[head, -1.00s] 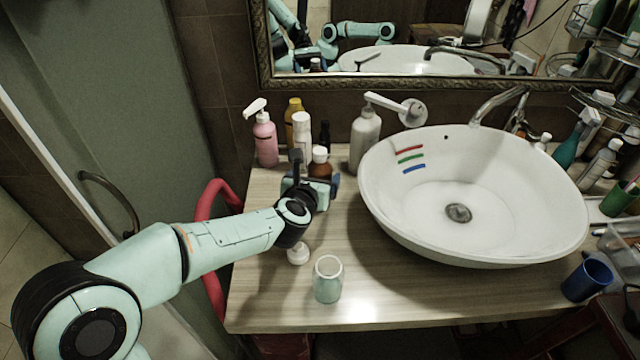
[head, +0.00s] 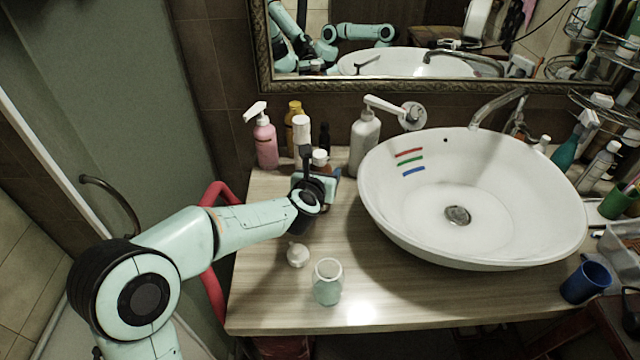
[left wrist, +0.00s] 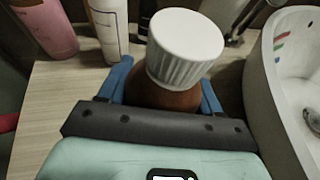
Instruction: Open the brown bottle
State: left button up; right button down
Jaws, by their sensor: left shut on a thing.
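The brown bottle (left wrist: 160,97) stands upright on the counter with its ribbed white cap (left wrist: 184,45) on. In the head view its cap (head: 320,157) shows just above my left gripper, and most of its body is hidden behind the gripper. My left gripper (head: 322,178) is shut on the bottle's body below the cap. Its blue fingers lie on both sides of the bottle in the left wrist view (left wrist: 162,88). My right gripper is not in view.
A pink pump bottle (head: 265,143), a white bottle (head: 302,135) and a grey-white pump bottle (head: 364,140) stand close by. The basin (head: 400,220) is to the right. A glass jar (head: 327,282) and a small white round object (head: 297,255) are at the front.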

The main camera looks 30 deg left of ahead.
pick_arm(q)
jog(key=shift+r, duration=0.15)
notch_tip(320, 180, up, 10)
jog(key=p, duration=0.5)
notch_tip(320, 180, up, 10)
jog(key=p, duration=0.5)
jog(key=shift+p, duration=0.35)
jog(key=o, duration=0.6)
jog(key=c, duration=0.8)
